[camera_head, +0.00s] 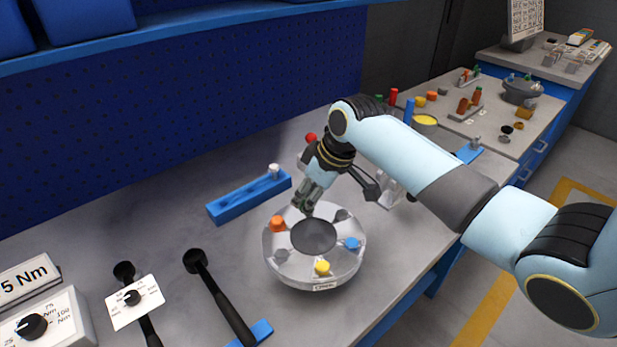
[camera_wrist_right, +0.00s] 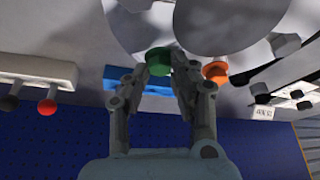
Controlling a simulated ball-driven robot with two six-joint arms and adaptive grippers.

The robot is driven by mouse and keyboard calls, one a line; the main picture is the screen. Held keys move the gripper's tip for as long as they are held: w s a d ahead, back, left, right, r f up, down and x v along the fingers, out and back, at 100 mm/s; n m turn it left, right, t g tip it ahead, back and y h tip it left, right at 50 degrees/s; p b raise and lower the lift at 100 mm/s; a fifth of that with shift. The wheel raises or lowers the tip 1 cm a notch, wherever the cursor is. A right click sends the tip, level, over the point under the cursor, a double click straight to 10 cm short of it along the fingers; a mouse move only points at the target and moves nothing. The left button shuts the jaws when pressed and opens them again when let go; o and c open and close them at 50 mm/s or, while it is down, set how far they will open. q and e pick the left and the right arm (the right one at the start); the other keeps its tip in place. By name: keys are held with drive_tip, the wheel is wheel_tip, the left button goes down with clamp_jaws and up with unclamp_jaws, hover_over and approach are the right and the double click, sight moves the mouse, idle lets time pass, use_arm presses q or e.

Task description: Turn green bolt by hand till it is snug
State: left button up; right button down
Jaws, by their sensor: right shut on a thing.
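The green bolt (camera_wrist_right: 158,61) shows between the fingertips of my right gripper (camera_wrist_right: 167,66) in the right wrist view, with its head gripped. In the head view my right gripper (camera_head: 306,205) reaches down to the far rim of the round flanged shell (camera_head: 315,280), and the fingers hide the green bolt there. The shell also carries an orange bolt (camera_head: 277,223), a yellow bolt (camera_head: 322,267) and a blue bolt (camera_head: 352,243) around its dark centre. The orange bolt also shows in the right wrist view (camera_wrist_right: 216,71). My left gripper is not in view.
A blue holder (camera_head: 240,202) lies behind the shell, to the left. Two black-handled wrenches (camera_head: 222,300) lie at front left beside a torque dial box (camera_head: 45,325). A red-knobbed item (camera_head: 311,138) stands behind my right gripper.

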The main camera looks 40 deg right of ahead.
drive_tip(key=m+p, duration=0.2)
drive_tip(key=m+h+p, duration=0.1)
drive_tip(key=p, duration=0.1)
drive_tip(key=r+m+h+p, duration=0.1)
drive_tip(key=m+p, duration=0.1)
drive_tip(key=shift+w+a+m+t, duration=0.1)
drive_tip(key=shift+w+m+t, duration=0.05)
drive_tip(key=shift+m+t, duration=0.15)
drive_tip(key=shift+w+f+m+h+p, duration=0.15)
drive_tip(key=shift+m+h+p, duration=0.4)
drive_tip(key=shift+m, duration=0.55)
drive_tip(key=shift+m+h+p, duration=0.3)
drive_tip(key=shift+m+h, duration=0.05)
drive_tip(key=shift+m, duration=0.75)
drive_tip(key=c, duration=1.3)
unclamp_jaws()
drive_tip(key=shift+o, duration=0.9)
drive_tip(key=shift+s+f, duration=0.15)
drive_tip(key=shift+s, duration=0.05)
drive_tip(key=v, duration=1.2)
drive_tip(key=shift+w, duration=0.3)
